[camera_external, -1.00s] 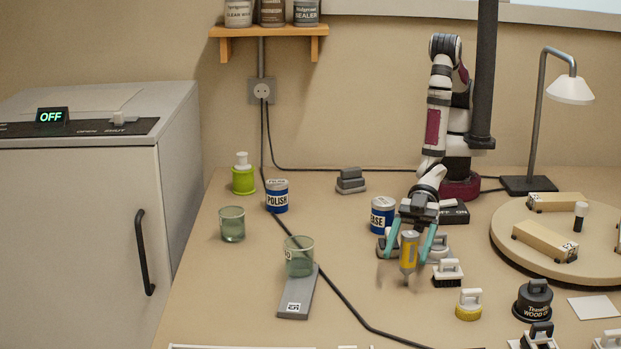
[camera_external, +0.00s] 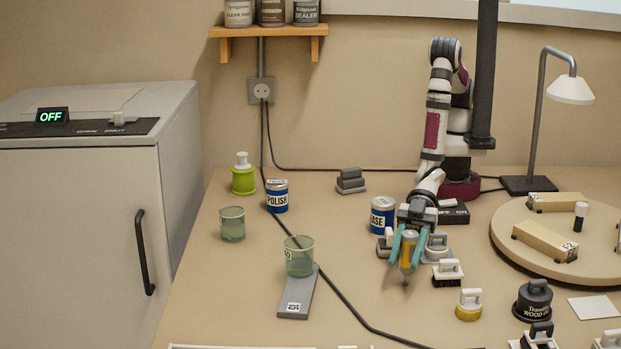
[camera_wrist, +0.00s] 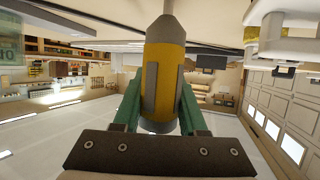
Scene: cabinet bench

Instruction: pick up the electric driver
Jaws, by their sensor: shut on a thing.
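The electric driver (camera_external: 407,251) is a yellow and grey cylinder with a thin tip pointing down. It stands upright between the green fingers of my gripper (camera_external: 407,262), over the bench. In the wrist view the driver (camera_wrist: 165,75) fills the middle, with the green fingers of my gripper (camera_wrist: 160,115) on either side of its yellow body. The gripper is shut on it. The tip is close to the bench top; I cannot tell whether it touches.
Brushes (camera_external: 447,272) stand close to the right of the driver. A blue and white can (camera_external: 382,215) stands behind it to the left. A round turntable (camera_external: 515,238) with wooden blocks is at the right. A dark cable (camera_external: 345,300) crosses the bench. Bench room is clear left of the driver.

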